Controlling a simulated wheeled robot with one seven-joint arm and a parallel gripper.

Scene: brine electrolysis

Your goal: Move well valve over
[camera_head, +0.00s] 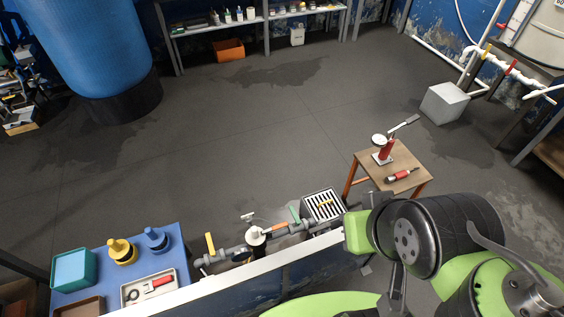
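A grey pipe run (238,256) lies along a narrow white-topped ledge at the lower middle. It carries a valve with a yellow handle (210,243), one with an orange-red handle (272,228) and one with a green handle (294,214). A white round-topped fitting (256,236) stands between the yellow and orange handles. Which valve is the well valve, I cannot tell. My green and black arm fills the lower right. Dark narrow parts, apparently my gripper (397,287), hang below it, right of the pipe and apart from it. The fingertips are unclear.
A grated drain box (323,205) adjoins the pipe's right end. A wooden stool (412,180) with a red-bodied tool stands beyond my arm. A blue table (95,253) with bins and yellow and blue items is lower left. The grey floor (230,140) beyond is mostly clear.

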